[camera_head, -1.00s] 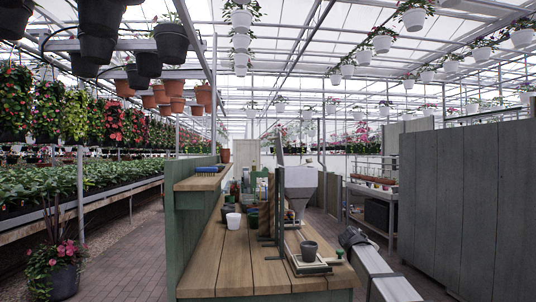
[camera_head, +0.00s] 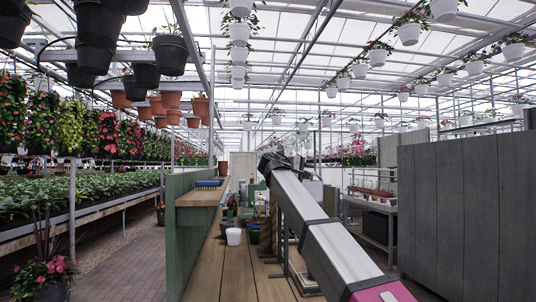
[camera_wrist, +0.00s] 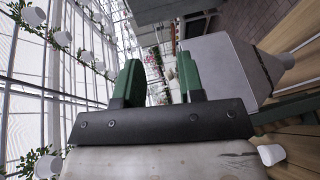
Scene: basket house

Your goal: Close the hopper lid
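The grey hopper (camera_wrist: 222,66) shows in the wrist view right of my gripper, its funnel spout pointing right in this turned picture. In the head view only a pale part of the hopper (camera_head: 313,189) shows, behind my raised arm. The lid is not clearly visible; a thin upright strip (camera_wrist: 175,35) by the hopper's top edge may be it seen edge-on, but I cannot tell. My gripper (camera_wrist: 160,72) has two green fingers held apart with nothing between them. It is beside the hopper's upper end, with no clear contact. In the head view the fingers are hidden.
The wooden bench (camera_head: 238,275) runs away from me, with a white pot (camera_head: 233,236) and several other pots on it. A green partition (camera_head: 177,225) edges its left side. A grey panel wall (camera_head: 465,210) stands at the right. The brick aisle (camera_head: 125,270) at the left is clear.

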